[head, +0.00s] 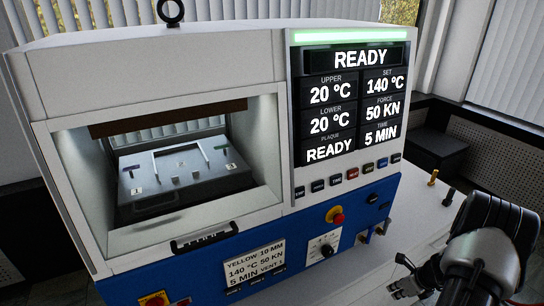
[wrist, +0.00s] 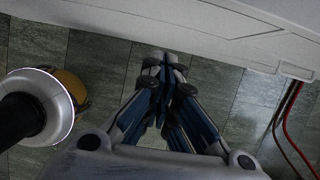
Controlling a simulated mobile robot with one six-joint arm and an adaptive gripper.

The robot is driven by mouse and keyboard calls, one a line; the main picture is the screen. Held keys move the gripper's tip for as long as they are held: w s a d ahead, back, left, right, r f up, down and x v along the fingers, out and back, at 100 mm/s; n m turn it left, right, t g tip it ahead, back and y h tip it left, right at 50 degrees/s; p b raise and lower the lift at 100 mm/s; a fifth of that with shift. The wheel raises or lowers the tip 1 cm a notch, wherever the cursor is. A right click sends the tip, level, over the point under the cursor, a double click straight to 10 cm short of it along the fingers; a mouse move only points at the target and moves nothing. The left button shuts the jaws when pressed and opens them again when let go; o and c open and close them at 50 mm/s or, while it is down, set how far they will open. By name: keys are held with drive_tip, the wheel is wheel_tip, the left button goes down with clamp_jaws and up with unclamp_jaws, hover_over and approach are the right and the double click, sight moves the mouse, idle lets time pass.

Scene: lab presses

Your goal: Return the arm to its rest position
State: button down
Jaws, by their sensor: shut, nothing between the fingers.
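My gripper (wrist: 165,70) shows in the wrist view with its fingers together and nothing between them. It hangs over the grey tiled floor, beside a pale cabinet side. In the head view, part of my dark and silver arm (head: 478,255) is at the lower right, to the right of the press (head: 150,70). The display (head: 346,100) reads READY, with upper and lower at 20 °C.
A label (head: 254,262) sits below the chamber handle (head: 205,238). In the wrist view, red and dark hoses (wrist: 287,115) hang at the right. Open floor (wrist: 100,60) lies under my gripper.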

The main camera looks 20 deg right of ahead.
drive_tip(key=w+a+r+n, duration=0.4)
drive_tip(key=w+a+r, duration=0.1)
drive_tip(key=r, duration=0.3)
drive_tip(key=w+a+r+n, duration=0.4)
drive_tip(key=a+r+n, duration=0.15)
drive_tip(key=r, duration=0.35)
drive_tip(key=w+a+r+n+y, duration=0.1)
drive_tip(key=a+r+n, duration=0.6)
drive_tip(key=a+r, duration=0.5)
drive_tip(key=s+a+r+n, duration=0.4)
drive_tip(key=a+n, duration=0.1)
drive_tip(key=a, duration=0.3)
drive_tip(key=s+a+r+n, duration=0.4)
drive_tip(key=a+n, duration=0.1)
drive_tip(key=a, duration=0.3)
drive_tip(key=s+a+n, duration=0.2)
drive_tip(key=s+n, duration=0.2)
drive_tip(key=s, duration=0.2)
drive_tip(key=s+a+r+n+h, duration=0.1)
drive_tip(key=s+a+n, duration=0.2)
drive_tip(key=s+n, duration=0.1)
drive_tip(key=shift+s+a+r, duration=0.25)
drive_tip(key=shift+s, duration=0.6)
drive_tip(key=shift+n, duration=0.25)
